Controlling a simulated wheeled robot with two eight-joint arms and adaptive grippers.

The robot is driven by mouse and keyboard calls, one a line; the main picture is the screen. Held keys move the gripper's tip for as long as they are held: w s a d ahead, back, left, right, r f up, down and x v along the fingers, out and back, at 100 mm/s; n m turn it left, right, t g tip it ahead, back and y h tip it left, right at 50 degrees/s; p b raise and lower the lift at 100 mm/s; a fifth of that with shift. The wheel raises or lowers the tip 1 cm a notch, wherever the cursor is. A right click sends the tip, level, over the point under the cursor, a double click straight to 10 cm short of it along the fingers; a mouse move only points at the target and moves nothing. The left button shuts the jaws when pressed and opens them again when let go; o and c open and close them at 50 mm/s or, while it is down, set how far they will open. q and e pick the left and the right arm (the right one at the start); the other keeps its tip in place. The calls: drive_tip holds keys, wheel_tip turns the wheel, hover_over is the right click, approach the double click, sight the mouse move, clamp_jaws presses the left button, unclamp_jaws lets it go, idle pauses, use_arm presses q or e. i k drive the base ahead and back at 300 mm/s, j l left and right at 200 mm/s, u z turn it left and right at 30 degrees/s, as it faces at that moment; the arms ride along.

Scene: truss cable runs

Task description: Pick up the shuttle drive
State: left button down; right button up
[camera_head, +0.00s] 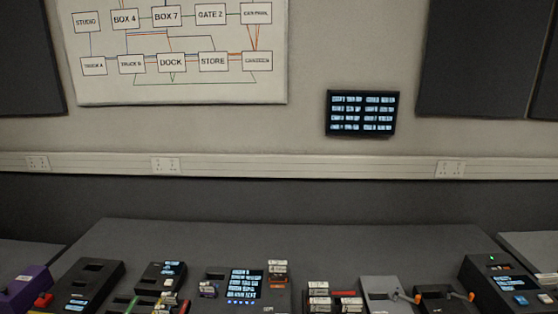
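No thing in view carries a readable name that marks it as the shuttle drive, so I cannot tell which one it is. Small white-labelled blocks, like drives or cartridges, stand on the desk: a stack (278,268) behind the central console, a group (319,297) right of it, and one small block (207,289) left of it. The central console (246,284) has a lit text screen, too small to read. Neither of my grippers shows in the head view.
The dark desk (290,238) is clear at the back. Along its front stand a purple box (24,286), a black slotted box (88,282), a small screen unit (163,275), a grey box (381,290) by orange-tipped levers, and a black device (500,278). A wall screen (362,113) hangs behind.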

sight(277, 270)
drive_tip(key=z, duration=1.35)
drive_tip(key=j+u, duration=0.15)
drive_tip(key=u, duration=1.15)
drive_tip(key=i+z, duration=0.3)
drive_tip(key=i+j+z, duration=0.25)
drive_tip(key=i, duration=0.25)
